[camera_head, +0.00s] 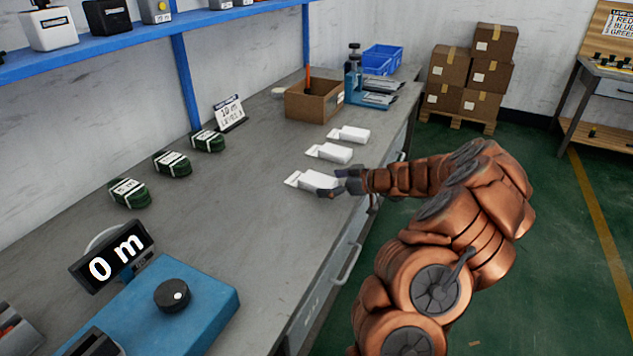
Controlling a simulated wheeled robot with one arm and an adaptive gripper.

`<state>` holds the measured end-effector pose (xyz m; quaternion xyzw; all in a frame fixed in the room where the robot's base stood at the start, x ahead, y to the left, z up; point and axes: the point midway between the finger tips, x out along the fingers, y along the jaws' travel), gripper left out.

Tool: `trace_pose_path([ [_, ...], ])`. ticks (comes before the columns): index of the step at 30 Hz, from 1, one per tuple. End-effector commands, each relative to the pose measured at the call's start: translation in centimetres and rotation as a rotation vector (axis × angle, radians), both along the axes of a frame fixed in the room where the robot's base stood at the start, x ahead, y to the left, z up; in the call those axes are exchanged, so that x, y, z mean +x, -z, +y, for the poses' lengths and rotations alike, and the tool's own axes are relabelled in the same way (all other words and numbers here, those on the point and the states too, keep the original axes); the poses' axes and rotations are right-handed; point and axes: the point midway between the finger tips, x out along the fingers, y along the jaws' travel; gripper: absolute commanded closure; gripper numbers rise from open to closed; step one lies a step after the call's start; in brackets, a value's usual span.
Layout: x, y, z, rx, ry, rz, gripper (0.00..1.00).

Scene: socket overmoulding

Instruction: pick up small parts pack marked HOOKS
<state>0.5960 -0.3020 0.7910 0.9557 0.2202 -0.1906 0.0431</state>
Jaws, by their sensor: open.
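Three small white packs lie in a row on the grey workbench (235,225): a near pack (313,180), a middle pack (331,153) and a far pack (350,134). No marking can be read on any of them, so I cannot tell which is HOOKS. My gripper (341,182) is open at the right end of the near pack, close to the bench's front edge. Its dark fingers overlap that end in the picture. I cannot tell whether they touch the pack or stand around it.
A cardboard box (311,104), a blue-grey tool (352,80) and a blue crate (382,58) stand farther back. Several green bundles (172,165) lie to the left. A blue device (190,310) with a "0 m" display (112,256) is in front. Bare bench lies between them.

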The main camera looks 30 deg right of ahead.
Motion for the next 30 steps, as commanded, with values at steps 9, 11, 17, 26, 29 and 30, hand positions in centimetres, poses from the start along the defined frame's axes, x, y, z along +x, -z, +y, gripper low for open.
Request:
trace_pose_path([
  [9, 1.33, 0.53, 0.62, -0.002, 0.001, -0.002, 0.0],
  [11, 1.32, 0.54, 0.62, -0.002, 0.001, -0.001, 0.0],
  [17, 1.31, 0.53, 0.61, -0.002, 0.001, -0.001, 0.16],
  [26, 1.3, 0.55, 0.6, -0.002, 0.001, -0.001, 0.47],
  [29, 1.29, 0.56, 0.6, -0.002, 0.001, -0.001, 0.57],
  [30, 1.29, 0.56, 0.6, -0.002, 0.001, -0.001, 0.61],
])
